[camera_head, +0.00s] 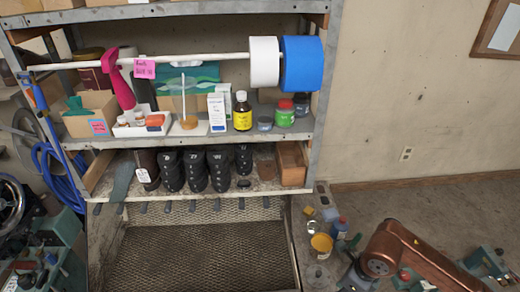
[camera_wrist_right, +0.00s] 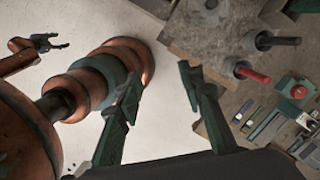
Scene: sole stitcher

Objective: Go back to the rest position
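My right gripper (camera_wrist_right: 160,75) shows in the right wrist view. Its two dark green fingers stand wide apart, with nothing between them and pale bare floor or wall behind. In the head view a copper-coloured arm link (camera_head: 400,250), which looks like mine, comes in at the bottom right, and no gripper can be made out clearly there. At the top left of the right wrist view, a small dark claw (camera_wrist_right: 42,42) at the end of a copper link looks like my left gripper. Its two prongs appear apart, with nothing visible between them.
A metal shelf rack (camera_head: 325,110) holds boxes, bottles and several black shoe forms (camera_head: 195,170). Blue (camera_head: 302,63) and white (camera_head: 264,62) rolls hang on its front bar. A yellow tin (camera_head: 321,245) and blue bottle (camera_head: 340,227) stand lower right.

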